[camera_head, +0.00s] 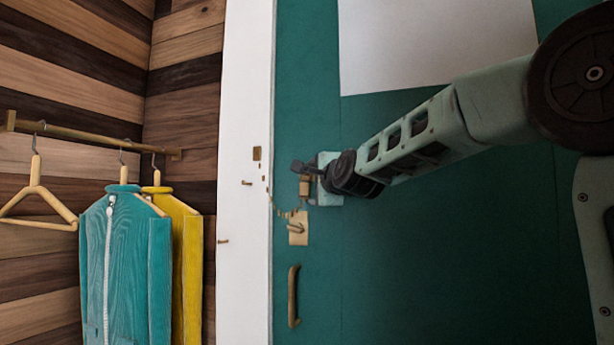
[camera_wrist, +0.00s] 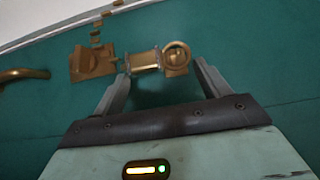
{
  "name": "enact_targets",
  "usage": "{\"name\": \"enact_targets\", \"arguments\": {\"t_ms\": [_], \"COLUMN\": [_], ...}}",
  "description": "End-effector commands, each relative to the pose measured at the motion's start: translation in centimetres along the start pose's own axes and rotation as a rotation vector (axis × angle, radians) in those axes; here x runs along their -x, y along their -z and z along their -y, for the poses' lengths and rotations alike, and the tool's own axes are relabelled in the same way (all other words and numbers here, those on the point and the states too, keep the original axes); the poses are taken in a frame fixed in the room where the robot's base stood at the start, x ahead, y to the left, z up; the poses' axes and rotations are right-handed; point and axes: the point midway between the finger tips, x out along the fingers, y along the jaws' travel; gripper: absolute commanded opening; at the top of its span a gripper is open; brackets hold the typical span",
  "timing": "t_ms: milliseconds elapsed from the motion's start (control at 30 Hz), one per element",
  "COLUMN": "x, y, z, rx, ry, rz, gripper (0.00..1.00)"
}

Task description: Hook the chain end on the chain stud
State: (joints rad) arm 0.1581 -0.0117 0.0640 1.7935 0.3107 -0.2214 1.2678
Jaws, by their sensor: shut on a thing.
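My gripper (camera_head: 308,178) is at the green door, shut on a brass chain end (camera_wrist: 146,62). In the wrist view, this piece has a round ring (camera_wrist: 177,55) on its right side and lies between my fingertips. A brass chain (camera_head: 269,198) runs from near a small plate on the white frame, sags, and rises toward my gripper. Small brass pegs stick out of the frame, an upper one (camera_head: 246,183) and a lower one (camera_head: 222,241). I cannot tell which fitting is the chain stud. The ring appears clear of both pegs.
A brass latch plate (camera_head: 298,228) sits on the door just below my gripper, with a brass pull handle (camera_head: 293,296) lower down. The white frame (camera_head: 246,80) borders the door. Teal (camera_head: 125,255) and yellow (camera_head: 187,265) garments hang at left, beside an empty hanger (camera_head: 37,195).

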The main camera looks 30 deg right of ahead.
Motion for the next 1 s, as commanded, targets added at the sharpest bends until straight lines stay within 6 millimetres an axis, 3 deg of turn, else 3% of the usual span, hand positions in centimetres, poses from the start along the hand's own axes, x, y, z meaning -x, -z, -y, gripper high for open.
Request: {"name": "enact_targets", "arguments": {"t_ms": [1000], "x": [-0.75], "y": [0.68], "z": [-0.61], "rx": [0.0], "ry": [0.0], "rz": [0.0], "gripper": [0.53]}}
